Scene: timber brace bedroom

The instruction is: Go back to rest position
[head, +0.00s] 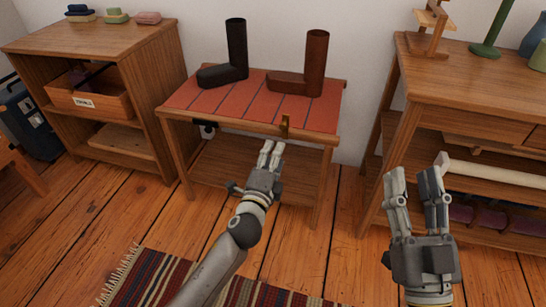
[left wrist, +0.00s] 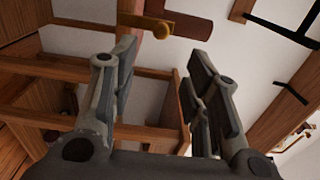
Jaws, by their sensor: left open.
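My left gripper (head: 271,149) is in front of the small wooden table (head: 318,142), near the front edge of its top. In the left wrist view its jaws (left wrist: 155,70) are open with nothing between them. My right gripper (head: 416,172) is raised at the right, in front of the wooden desk; its fingers are apart and it looks empty. A black boot (head: 238,50) and a brown boot (head: 315,65) stand upright side by side on the table's red slatted top, apart from both grippers.
A wooden shelf unit (head: 112,46) with folded items on top stands at the left. The wooden desk (head: 455,78) at the right bears a green stand (head: 491,40) and a vase. A striped rug (head: 150,278) lies on the plank floor; open floor shows between table and desk.

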